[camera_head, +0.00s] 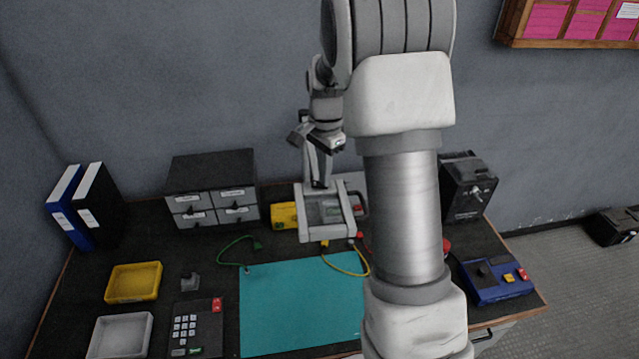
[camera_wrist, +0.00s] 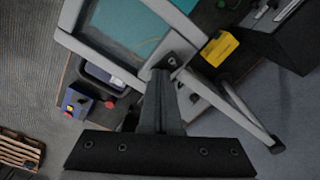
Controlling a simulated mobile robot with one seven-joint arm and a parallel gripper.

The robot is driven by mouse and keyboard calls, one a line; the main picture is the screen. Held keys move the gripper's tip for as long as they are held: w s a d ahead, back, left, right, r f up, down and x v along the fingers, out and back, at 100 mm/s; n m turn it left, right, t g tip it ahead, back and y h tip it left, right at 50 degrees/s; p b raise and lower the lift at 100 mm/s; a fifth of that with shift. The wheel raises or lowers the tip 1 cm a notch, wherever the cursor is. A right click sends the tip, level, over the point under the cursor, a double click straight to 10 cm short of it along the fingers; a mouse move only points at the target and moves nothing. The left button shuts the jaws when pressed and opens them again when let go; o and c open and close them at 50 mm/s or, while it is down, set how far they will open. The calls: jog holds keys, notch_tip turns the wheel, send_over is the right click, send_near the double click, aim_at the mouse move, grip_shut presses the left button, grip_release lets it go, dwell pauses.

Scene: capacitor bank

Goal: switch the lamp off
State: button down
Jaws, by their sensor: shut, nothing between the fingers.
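The lamp looks like a pale rectangular frame head (camera_head: 325,234) over the bench in the head view. In the wrist view its frame (camera_wrist: 84,46) surrounds a clear pane, with teal showing through. A bracket with a small dark round part (camera_wrist: 172,60) joins the frame to a jointed arm (camera_wrist: 240,112). I cannot tell whether the lamp is lit. My gripper (camera_wrist: 160,76) is shut and empty, its fingers overlapping the bracket in the wrist view; contact cannot be told. In the head view my gripper hand (camera_head: 324,138) is above and behind the frame, and its fingertips are hard to make out.
A teal mat (camera_head: 300,305) covers the bench middle. A yellow box (camera_head: 284,215) stands left of the lamp, a drawer cabinet (camera_head: 212,170) farther left. A black device (camera_head: 468,188) and a blue control box (camera_head: 497,280) are at right. My arm hides part of the bench.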

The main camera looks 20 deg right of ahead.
notch_tip(320, 180, up, 7)
jog(key=p, duration=0.5)
dwell(0.3)
jog(key=shift+f, duration=0.1)
